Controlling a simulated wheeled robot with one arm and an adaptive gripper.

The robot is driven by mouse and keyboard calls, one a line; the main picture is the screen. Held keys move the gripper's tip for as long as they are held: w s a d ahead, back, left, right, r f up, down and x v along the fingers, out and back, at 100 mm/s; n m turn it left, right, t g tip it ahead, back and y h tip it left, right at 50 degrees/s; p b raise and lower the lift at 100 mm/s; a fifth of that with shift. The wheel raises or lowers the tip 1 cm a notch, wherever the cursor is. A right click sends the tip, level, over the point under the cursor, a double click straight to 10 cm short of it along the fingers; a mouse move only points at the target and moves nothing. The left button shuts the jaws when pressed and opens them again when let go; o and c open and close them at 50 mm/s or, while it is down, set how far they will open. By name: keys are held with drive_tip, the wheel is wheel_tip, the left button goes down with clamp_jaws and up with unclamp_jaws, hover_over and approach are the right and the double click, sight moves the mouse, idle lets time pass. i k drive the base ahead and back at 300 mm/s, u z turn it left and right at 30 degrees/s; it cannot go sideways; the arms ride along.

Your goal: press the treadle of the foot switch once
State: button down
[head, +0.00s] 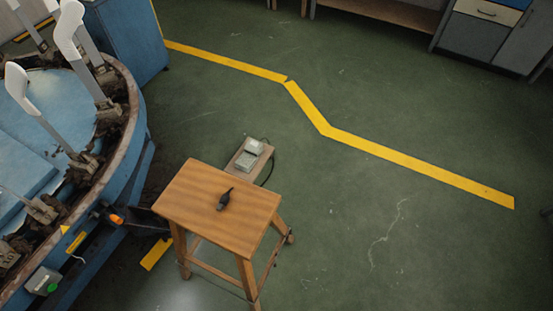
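The foot switch (247,160) is a small grey-green unit with a paler raised part (254,147), which looks like its treadle. It lies on a brown board (236,157) just beyond the wooden stool, and a dark cable runs off its right side. The near end of the board is hidden by the stool top. Whether the treadle is up or down is too small to tell. Nothing is seen touching it. My gripper is not in view.
The wooden stool (190,205) stands on this side of the switch with a small dark object (225,199) on top. A round blue machine (135,150) with upright white sock forms fills the left. Green floor (400,230) is open to the right, crossed by a yellow line (400,160).

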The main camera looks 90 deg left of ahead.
sight(245, 160)
drive_tip(key=i, duration=1)
drive_tip(key=z, duration=3.35)
drive_tip(key=k, duration=2.65)
drive_tip(key=z, duration=1.95)
